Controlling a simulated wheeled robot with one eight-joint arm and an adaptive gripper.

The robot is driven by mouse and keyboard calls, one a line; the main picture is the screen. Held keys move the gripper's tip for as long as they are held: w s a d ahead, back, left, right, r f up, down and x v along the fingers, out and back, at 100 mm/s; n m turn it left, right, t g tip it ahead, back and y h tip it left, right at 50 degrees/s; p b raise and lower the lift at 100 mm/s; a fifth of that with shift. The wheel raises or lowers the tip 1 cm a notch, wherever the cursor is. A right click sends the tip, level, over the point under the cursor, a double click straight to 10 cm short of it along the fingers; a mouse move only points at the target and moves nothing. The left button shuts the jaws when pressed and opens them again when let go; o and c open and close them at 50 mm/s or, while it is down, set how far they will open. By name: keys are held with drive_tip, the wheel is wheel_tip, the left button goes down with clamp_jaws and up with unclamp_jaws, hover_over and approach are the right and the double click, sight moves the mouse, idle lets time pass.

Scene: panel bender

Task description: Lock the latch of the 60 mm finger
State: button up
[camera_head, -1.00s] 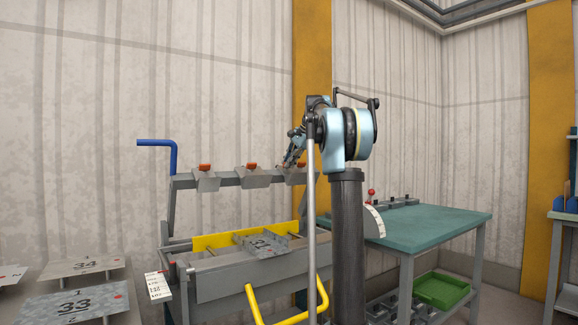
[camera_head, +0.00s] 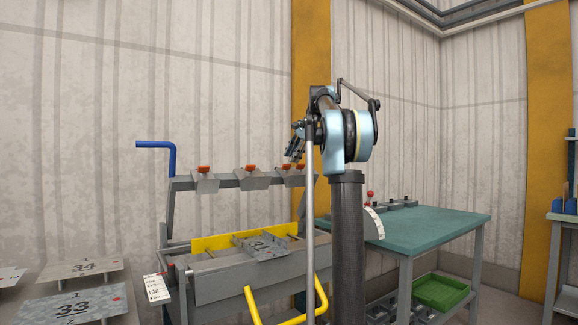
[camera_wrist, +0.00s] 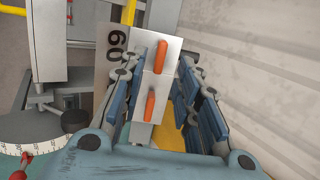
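The finger marked 60 (camera_wrist: 115,42) shows in the wrist view beside two adjoining pale plates. An orange latch (camera_wrist: 160,57) lies on the upper plate and another orange latch (camera_wrist: 150,105) on the lower one. Both latches point roughly up and down the picture; I cannot tell whether either is locked. My gripper (camera_wrist: 165,88) is open, its blue-padded fingers on either side of the plates, with nothing held. In the head view my gripper (camera_head: 293,148) is just above the right-end finger (camera_head: 287,178) on the bender's beam, apart from its orange latches.
Two other fingers with orange latches, at left (camera_head: 204,183) and middle (camera_head: 251,180), hang on the beam. A blue handle (camera_head: 156,144) rises at its left end. A bent part marked 31 (camera_head: 262,246) lies on the bender bed. A green table (camera_head: 430,228) stands right.

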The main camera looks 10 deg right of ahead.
drive_tip(key=v, duration=0.7)
drive_tip(key=shift+s, duration=0.1)
drive_tip(key=s+a+f+n+g+h, duration=0.25)
drive_tip(key=s+f+n, duration=0.45)
drive_tip(key=s+f, duration=1.85)
drive_tip(key=s+f+n+h, duration=0.1)
drive_tip(key=s+f+n, duration=0.1)
drive_tip(key=s+f, duration=0.9)
drive_tip(key=s+d+f+n+h, duration=0.1)
drive_tip(key=s+f+n, duration=0.2)
drive_tip(key=s+f, duration=0.9)
wheel_tip(320, 180, down, 8)
drive_tip(key=shift+s+d+r, duration=0.1)
drive_tip(key=shift+s+d, duration=0.1)
drive_tip(key=shift+s, duration=0.05)
drive_tip(key=shift+w+f, duration=0.25)
drive_tip(key=shift+w, duration=0.2)
